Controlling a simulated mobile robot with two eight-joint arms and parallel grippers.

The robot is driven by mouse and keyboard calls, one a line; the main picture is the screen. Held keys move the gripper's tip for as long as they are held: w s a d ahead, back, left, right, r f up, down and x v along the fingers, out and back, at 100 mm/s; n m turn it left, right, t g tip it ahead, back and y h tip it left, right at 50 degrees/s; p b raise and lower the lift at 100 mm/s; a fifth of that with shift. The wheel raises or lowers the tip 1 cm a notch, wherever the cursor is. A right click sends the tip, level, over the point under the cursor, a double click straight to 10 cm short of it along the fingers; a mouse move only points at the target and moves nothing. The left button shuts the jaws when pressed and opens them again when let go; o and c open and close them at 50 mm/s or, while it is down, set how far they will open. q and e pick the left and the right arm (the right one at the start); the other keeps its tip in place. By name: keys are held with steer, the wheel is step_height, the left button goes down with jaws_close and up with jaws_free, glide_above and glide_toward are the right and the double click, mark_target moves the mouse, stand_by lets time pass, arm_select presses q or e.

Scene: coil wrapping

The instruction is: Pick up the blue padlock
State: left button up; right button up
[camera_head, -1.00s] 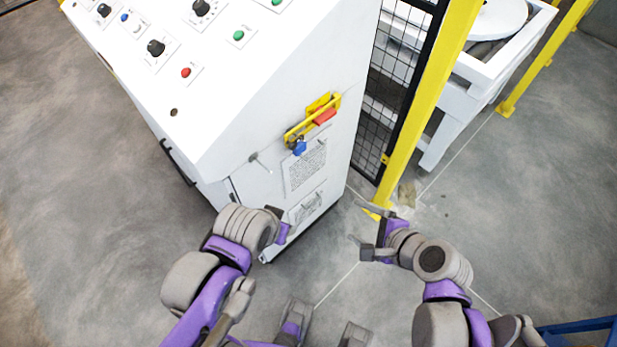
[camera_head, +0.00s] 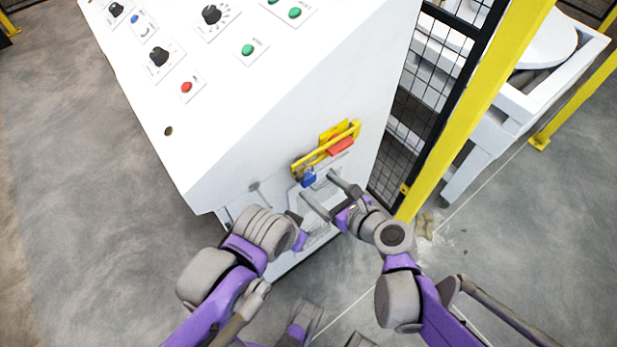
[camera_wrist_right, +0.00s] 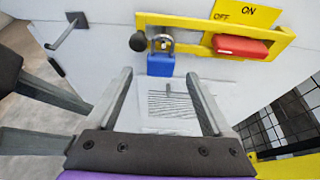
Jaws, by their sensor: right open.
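The blue padlock (camera_head: 308,180) hangs by its shackle at the left end of the yellow bracket (camera_head: 327,151) on the white cabinet's side. In the right wrist view the padlock (camera_wrist_right: 161,65) hangs upright, just beyond and between the fingertips. My right gripper (camera_head: 321,183) is open and empty, its two fingers pointing at the cabinet just right of and below the padlock. The fingers also show in the right wrist view (camera_wrist_right: 158,75). My left gripper (camera_head: 297,228) is lower left of the padlock, near the cabinet, and its fingers are partly hidden by its wrist.
A red block (camera_head: 341,146) sits on the bracket beside the padlock. A small handle (camera_head: 259,193) sticks out of the cabinet left of it. A yellow post (camera_head: 478,105) and black mesh fence (camera_head: 430,75) stand to the right. A label sheet (camera_wrist_right: 168,106) is below the padlock.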

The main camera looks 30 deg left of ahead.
mark_target(311, 181)
steer(key=x, duration=0.3)
steer(key=shift+w+a+f, duration=0.15)
steer(key=shift+f, duration=0.05)
jaws_close()
